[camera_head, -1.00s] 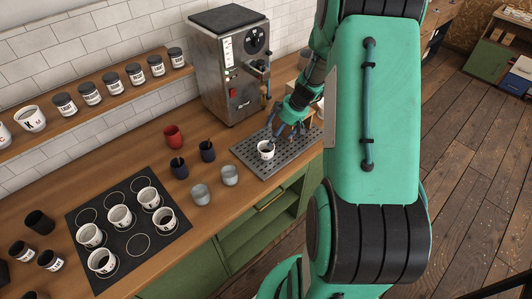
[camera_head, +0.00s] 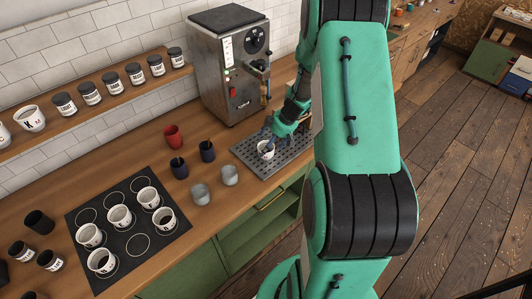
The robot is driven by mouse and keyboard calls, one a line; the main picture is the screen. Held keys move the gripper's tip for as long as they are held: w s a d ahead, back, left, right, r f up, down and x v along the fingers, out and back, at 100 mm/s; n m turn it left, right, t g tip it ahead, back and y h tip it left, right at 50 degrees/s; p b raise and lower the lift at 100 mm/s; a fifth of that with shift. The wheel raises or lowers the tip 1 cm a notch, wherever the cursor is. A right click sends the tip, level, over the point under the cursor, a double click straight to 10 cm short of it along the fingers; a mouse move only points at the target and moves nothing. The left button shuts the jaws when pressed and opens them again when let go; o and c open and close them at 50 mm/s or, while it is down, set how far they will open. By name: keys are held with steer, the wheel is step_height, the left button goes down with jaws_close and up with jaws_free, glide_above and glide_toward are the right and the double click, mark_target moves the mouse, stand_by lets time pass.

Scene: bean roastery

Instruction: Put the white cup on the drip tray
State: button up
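The white cup (camera_head: 265,153) is upright at the left part of the grey slotted drip tray (camera_head: 290,158), in front of the coffee machine. It appears to stand on the tray, but any small gap under it is too small to make out. My gripper (camera_head: 270,142) is right at the cup from above and behind, with a dark finger at or over its rim. The other finger is hard to make out, so I cannot tell whether the gripper is closed on the cup.
The steel coffee machine (camera_head: 229,65) stands behind the tray. A red mug (camera_head: 173,136), two dark cups (camera_head: 207,151) and two grey cups (camera_head: 229,175) are left of the tray. Several white cups (camera_head: 120,216) stand on a black mat (camera_head: 110,282). Labelled jars (camera_head: 89,93) line a shelf.

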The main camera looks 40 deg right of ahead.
steer(key=shift+f, duration=0.1)
steer(key=shift+x, duration=2.5)
steer(key=shift+d, duration=0.15)
steer(key=c, duration=1.5)
steer(key=shift+r, duration=0.8)
step_height(320, 180, up, 2)
steer(key=shift+r, duration=0.1)
steer(key=s+a+b, duration=0.1)
steer(key=s+a, duration=0.3)
steer(key=s, duration=0.3)
steer(key=s+a+r+b, duration=0.1)
steer(key=s+a, duration=0.3)
steer(key=s, duration=0.2)
steer(key=shift+s, duration=0.4)
steer(key=shift+r, duration=0.1)
